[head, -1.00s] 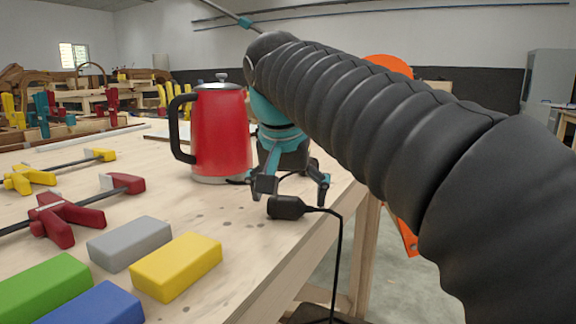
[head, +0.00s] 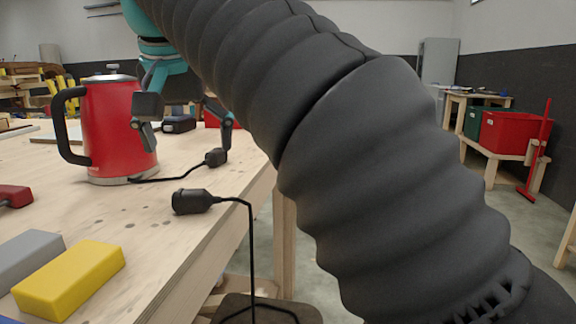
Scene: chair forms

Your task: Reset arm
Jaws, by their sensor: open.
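My gripper (head: 186,124) hangs above the workbench (head: 140,213), with its two fingers spread apart and nothing between them. It is just right of the red kettle (head: 118,128) and in front of it. My black ribbed arm crosses the picture from lower right to upper left and hides part of the bench's far right side. The kettle stands upright, with its black handle on the left. A black plug (head: 214,157) on the kettle's cord lies on the bench below my gripper. A black socket (head: 193,201) lies nearer, its cable hanging over the bench edge.
A yellow block (head: 69,280) and a grey block (head: 28,258) lie at the front left. A red clamp part (head: 14,196) is at the left edge. A small dark box (head: 179,124) stands behind my gripper. Red (head: 514,133) and green bins stand far right.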

